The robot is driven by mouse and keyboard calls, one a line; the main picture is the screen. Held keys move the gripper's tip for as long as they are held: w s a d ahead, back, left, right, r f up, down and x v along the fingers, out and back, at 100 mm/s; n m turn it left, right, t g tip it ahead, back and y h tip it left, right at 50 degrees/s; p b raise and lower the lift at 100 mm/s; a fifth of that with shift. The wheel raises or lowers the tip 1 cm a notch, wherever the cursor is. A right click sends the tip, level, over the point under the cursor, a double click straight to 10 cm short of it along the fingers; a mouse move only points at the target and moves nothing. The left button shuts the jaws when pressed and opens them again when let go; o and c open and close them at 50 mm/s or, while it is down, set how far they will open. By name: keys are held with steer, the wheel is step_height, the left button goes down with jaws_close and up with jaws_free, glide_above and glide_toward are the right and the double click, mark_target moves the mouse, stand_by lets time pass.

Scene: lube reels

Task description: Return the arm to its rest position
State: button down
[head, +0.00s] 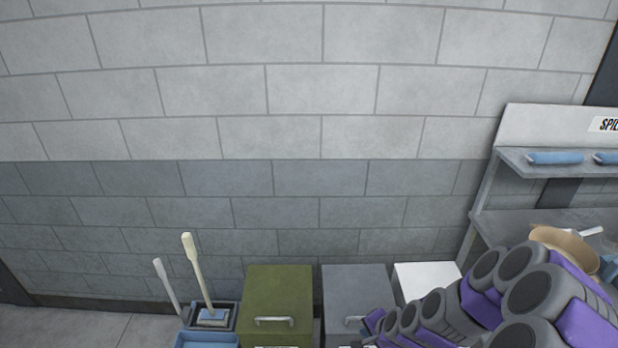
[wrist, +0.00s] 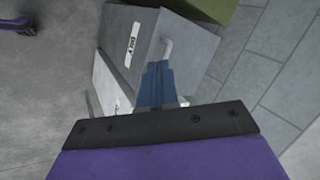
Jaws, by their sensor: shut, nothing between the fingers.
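My arm, grey and purple, fills the lower right of the head view and reaches toward the row of bins. My gripper (wrist: 158,68) shows in the wrist view as two blue fingers lying together, shut and empty. The fingertips overlap the grey bin (wrist: 140,30) in the picture, just below its pale handle (wrist: 167,48). I cannot tell how far apart they are. In the head view I cannot make out the fingers.
The grey bin (head: 355,290) stands between a green bin (head: 278,295) and a white bin (head: 425,278) against the block wall. Brushes in a dark caddy (head: 228,320) stand left. A grey shelf (head: 570,165) with blue rolls and a tan bowl (head: 565,245) is at right.

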steer(key=s+r+n+g+h+b, duration=0.1)
steer(key=s+r+n+g, duration=0.1)
steer(key=s+r, duration=0.5)
steer(key=s+a+r+n+g+h+b, duration=0.1)
steer(key=s+r+n+g, duration=0.2)
steer(key=s, duration=1)
steer(key=s+a+r+n+g+h+b, duration=0.1)
steer(key=s+r+n+g, duration=0.1)
steer(key=s+r+n, duration=0.4)
steer(key=s+r, duration=0.5)
steer(key=shift+r+g, duration=0.2)
steer(key=shift+g, duration=0.1)
